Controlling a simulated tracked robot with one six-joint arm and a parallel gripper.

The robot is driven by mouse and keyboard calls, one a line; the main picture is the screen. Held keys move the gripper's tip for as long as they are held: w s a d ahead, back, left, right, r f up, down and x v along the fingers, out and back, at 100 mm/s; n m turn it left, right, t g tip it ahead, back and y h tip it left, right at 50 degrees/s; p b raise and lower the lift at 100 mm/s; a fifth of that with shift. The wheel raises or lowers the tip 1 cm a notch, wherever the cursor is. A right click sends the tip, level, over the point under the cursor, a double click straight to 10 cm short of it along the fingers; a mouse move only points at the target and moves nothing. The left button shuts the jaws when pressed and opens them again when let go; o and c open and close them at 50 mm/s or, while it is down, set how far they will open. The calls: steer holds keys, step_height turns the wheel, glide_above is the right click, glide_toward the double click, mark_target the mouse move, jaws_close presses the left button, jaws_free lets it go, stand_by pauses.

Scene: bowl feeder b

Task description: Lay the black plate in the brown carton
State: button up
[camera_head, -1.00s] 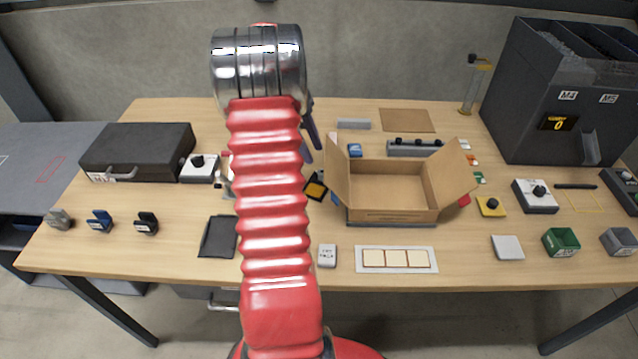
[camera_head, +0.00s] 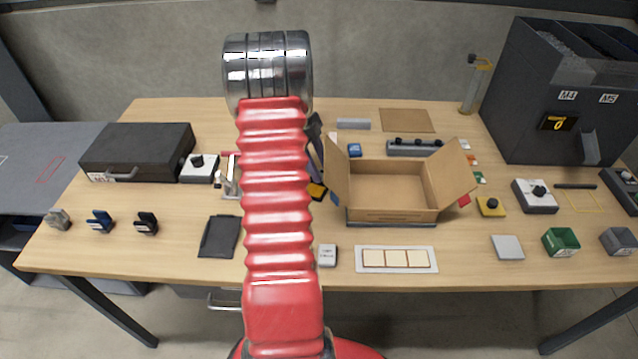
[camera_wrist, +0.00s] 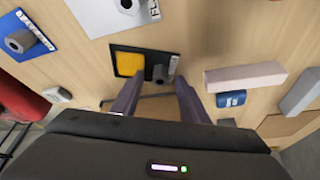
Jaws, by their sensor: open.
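The black plate (camera_wrist: 150,58) lies flat on the table in the wrist view, with a yellow square and a dark knob on it. In the head view, the plate (camera_head: 317,191) is mostly hidden behind my arm. My gripper (camera_wrist: 160,84) is open and empty, its two fingers apart and pointing toward the plate's near edge. In the head view, my gripper (camera_head: 317,150) is partly hidden behind my arm. The brown carton (camera_head: 390,216) stands to the right of the plate, open and empty, its side flaps spread outward.
A white plate with a knob (camera_wrist: 105,15) and a blue one (camera_wrist: 20,22) lie near the black plate. A pale block (camera_wrist: 245,77) and a small blue item (camera_wrist: 231,99) are right of it. A dark flat piece (camera_head: 219,237) lies at front left.

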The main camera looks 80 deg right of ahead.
steer(key=shift+s+f, duration=0.1)
steer(key=shift+f, duration=0.2)
steer(key=shift+c, duration=0.5)
jaws_close()
